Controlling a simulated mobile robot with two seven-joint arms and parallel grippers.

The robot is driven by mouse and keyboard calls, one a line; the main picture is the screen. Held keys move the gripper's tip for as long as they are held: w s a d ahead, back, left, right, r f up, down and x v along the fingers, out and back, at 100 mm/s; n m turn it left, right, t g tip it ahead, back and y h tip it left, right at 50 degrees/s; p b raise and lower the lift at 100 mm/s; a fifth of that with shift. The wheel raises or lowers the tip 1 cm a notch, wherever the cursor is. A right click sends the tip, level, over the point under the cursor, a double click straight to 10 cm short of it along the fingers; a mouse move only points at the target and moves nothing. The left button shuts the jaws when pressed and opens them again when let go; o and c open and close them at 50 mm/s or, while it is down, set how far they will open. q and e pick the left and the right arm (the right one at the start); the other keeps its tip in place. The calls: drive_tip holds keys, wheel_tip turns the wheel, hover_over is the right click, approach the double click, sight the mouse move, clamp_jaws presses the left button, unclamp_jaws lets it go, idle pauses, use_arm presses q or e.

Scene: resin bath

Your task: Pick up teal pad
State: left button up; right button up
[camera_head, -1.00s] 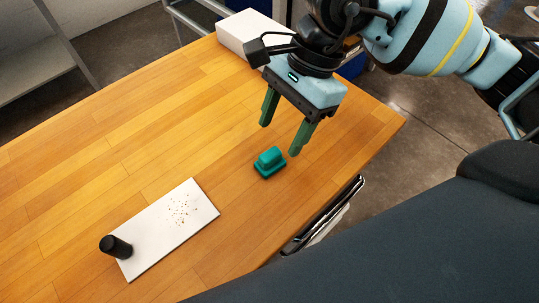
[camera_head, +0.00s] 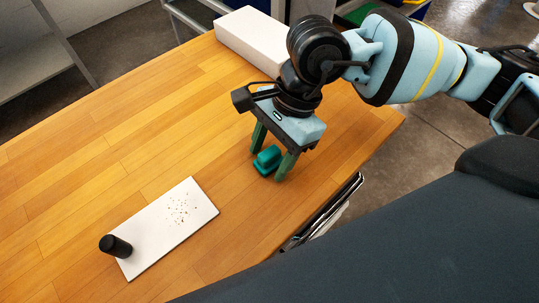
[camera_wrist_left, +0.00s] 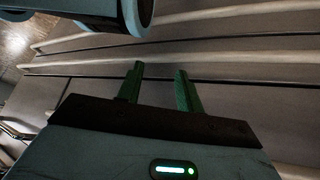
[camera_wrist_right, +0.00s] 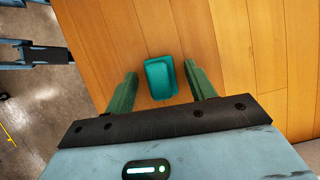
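The teal pad (camera_head: 267,159) lies on the wooden table, right of the white board. It has a raised grip on a wider base. My right gripper (camera_head: 268,166) is open, with its green fingers on either side of the pad. In the right wrist view the pad (camera_wrist_right: 161,78) sits between the two fingertips (camera_wrist_right: 163,77), with a gap visible on each side. My left gripper (camera_wrist_left: 159,72) is open and empty in the left wrist view, away from the table, and is not in the head view.
A white board (camera_head: 165,232) with brown specks lies on the table (camera_head: 100,150). A white box (camera_head: 250,38) is at the back edge. The table's right edge is near the pad.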

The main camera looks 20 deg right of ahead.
drive_tip(key=c, duration=0.9)
